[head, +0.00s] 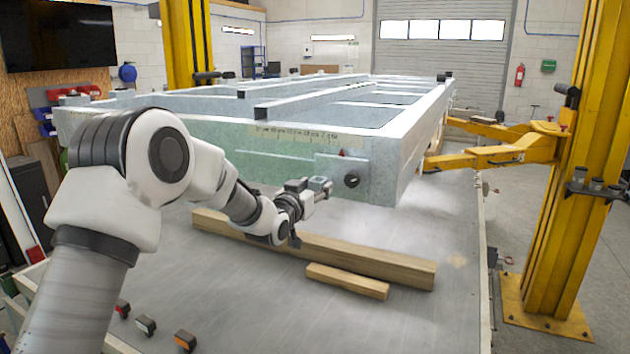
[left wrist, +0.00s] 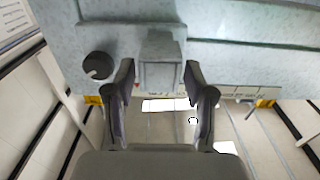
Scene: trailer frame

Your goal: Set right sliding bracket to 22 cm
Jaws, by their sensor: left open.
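The right sliding bracket (head: 343,166) is a grey plate on the front beam of the trailer frame (head: 200,141). It has a black knob (head: 351,180), which also shows in the left wrist view (left wrist: 97,65), and a protruding square block (left wrist: 162,48). A small red pointer shows above the plate, near a pale scale strip (head: 290,136); its numbers are too small to read surely. My left gripper (head: 318,188) is at the bracket, left of the knob. In the left wrist view its open fingers (left wrist: 159,70) stand either side of the block, with gaps visible. My right gripper is not in view.
Wooden beams (head: 340,257) lie on the grey platform (head: 230,305) below the frame. A yellow lift post (head: 562,180) with arms (head: 490,157) stands at the right. Several small coloured-topped items, one orange (head: 185,340), lie near the platform's front left.

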